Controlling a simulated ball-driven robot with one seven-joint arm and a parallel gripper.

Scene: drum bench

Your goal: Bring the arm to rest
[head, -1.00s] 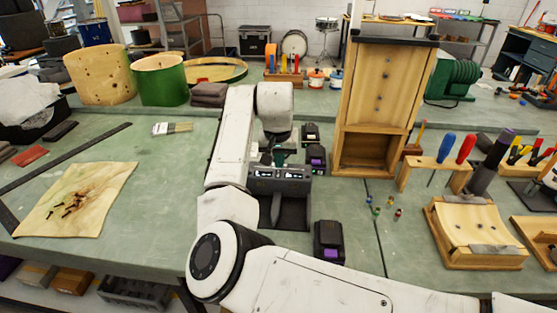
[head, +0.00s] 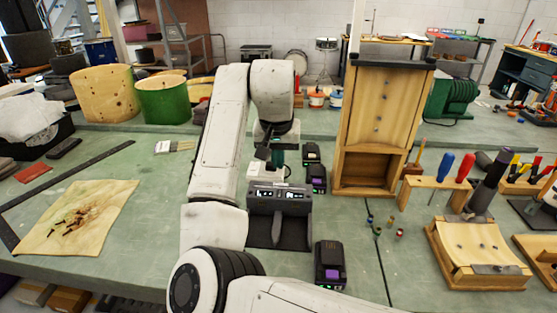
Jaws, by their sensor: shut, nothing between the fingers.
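My white arm reaches up from the bottom of the head view, bends at the top and points down over the bench. My gripper (head: 266,152) is the small dark part below the wrist, just behind the grey charger (head: 280,196) with its lit displays. It is shut and empty. Its fingertips are small and hard to make out, and I cannot tell whether they touch anything. A teal-and-white item (head: 279,160) shows beside the gripper, partly hidden.
Black battery packs (head: 330,266) stand right of the charger. A tall wooden frame (head: 377,130) rises beyond them. A stained cloth (head: 78,215) with rusty screws lies left. A brush (head: 175,146) and drum shells (head: 164,100) sit farther back. Bare bench lies between cloth and arm.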

